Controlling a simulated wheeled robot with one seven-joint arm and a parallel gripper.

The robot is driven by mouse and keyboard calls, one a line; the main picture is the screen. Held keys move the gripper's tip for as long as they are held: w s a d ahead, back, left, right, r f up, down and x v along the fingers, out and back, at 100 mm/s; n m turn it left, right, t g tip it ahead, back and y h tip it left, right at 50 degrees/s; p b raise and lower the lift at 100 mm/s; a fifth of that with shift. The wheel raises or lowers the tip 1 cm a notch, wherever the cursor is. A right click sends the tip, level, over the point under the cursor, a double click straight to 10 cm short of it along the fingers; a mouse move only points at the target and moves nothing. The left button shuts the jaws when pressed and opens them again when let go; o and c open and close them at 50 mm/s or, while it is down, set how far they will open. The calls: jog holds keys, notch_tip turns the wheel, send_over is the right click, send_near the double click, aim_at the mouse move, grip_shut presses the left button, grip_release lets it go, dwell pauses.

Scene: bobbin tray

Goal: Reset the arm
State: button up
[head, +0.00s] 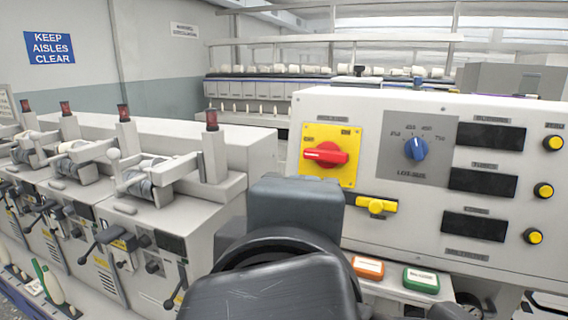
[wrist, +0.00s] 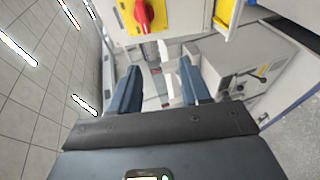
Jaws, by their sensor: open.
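My arm shows as dark grey links low in the middle of the head view, in front of the white control panel (head: 470,110). My gripper (wrist: 158,78) shows in the wrist view with its two blue fingers spread apart and nothing between them. My gripper's fingers cannot be made out in the head view. A red rotary switch (head: 326,154) on a yellow plate (head: 348,178) is just behind and above the arm in the head view. The red switch also shows at the top of the wrist view (wrist: 144,14), beyond the fingers.
A blue knob (head: 415,148) and a yellow handle (head: 376,206) are on the panel. Orange (head: 368,267) and green (head: 421,280) buttons sit below, close right of my arm. Winding machines with levers (head: 130,175) stand at left. Racks with bobbins (head: 300,70) are behind.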

jog(key=s+d+f+m+y, duration=0.1)
jog(key=s+d+f, duration=0.15)
jog(key=f, duration=0.55)
jog(key=s+d+f+m+y, duration=0.1)
jog(key=s+d+f+m, duration=0.15)
jog(key=f, duration=0.45)
jog(key=s+d+f+m+y, duration=0.15)
jog(key=d+f, duration=0.25)
jog(key=f, duration=0.4)
jog(key=s+d+f+m, duration=0.1)
jog(key=s+d+m, duration=0.2)
jog(key=s, duration=0.5)
jog(key=s+d+f+m+h, duration=0.1)
jog(key=s+d+m, duration=0.3)
jog(key=s, duration=0.3)
jog(key=s+d+f+m, duration=0.1)
jog(key=s+d+m, duration=0.3)
jog(key=s, duration=0.4)
jog(key=shift+s+f+b, duration=0.15)
jog(key=shift+s+b, duration=0.15)
